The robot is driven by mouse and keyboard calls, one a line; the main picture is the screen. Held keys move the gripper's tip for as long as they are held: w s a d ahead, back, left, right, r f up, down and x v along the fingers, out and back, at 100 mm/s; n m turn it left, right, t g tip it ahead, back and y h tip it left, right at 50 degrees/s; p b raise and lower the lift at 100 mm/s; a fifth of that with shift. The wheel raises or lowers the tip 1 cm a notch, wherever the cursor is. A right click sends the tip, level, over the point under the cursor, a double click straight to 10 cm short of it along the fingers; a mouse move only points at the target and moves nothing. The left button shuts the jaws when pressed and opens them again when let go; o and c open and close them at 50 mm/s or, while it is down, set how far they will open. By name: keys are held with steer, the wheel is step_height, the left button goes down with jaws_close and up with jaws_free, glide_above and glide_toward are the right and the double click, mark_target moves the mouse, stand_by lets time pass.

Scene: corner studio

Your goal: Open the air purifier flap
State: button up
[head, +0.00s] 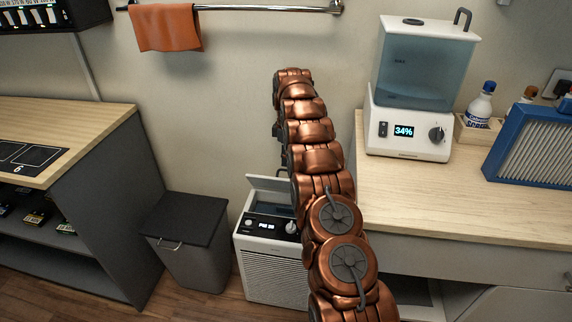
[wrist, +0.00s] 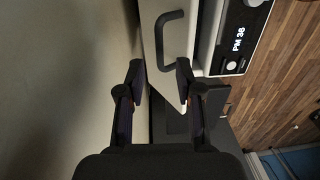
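The air purifier (head: 275,265) is a white box with a grille, standing on the floor between the bin and the counter. Its control panel (wrist: 240,38) reads PM 36. Its pale flap (head: 268,184) stands raised and tilted at the back of the top, with a dark bluish recess in front. My arm covers the flap's right end. In the wrist view the flap (wrist: 147,14) has a dark handle (wrist: 165,40) just beyond my fingertips. My gripper (wrist: 160,80) is open, its fingers apart either side of the flap's near end; contact is unclear. The head view hides my gripper.
A grey bin (head: 187,245) with a dark lid stands left of the purifier. A wooden counter (head: 480,215) at right holds a humidifier (head: 410,130) reading 34%. A wooden-topped shelf unit (head: 75,115) is at left. An orange towel (head: 167,27) hangs from a rail above.

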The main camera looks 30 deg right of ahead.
steer(key=shift+r, duration=1.2)
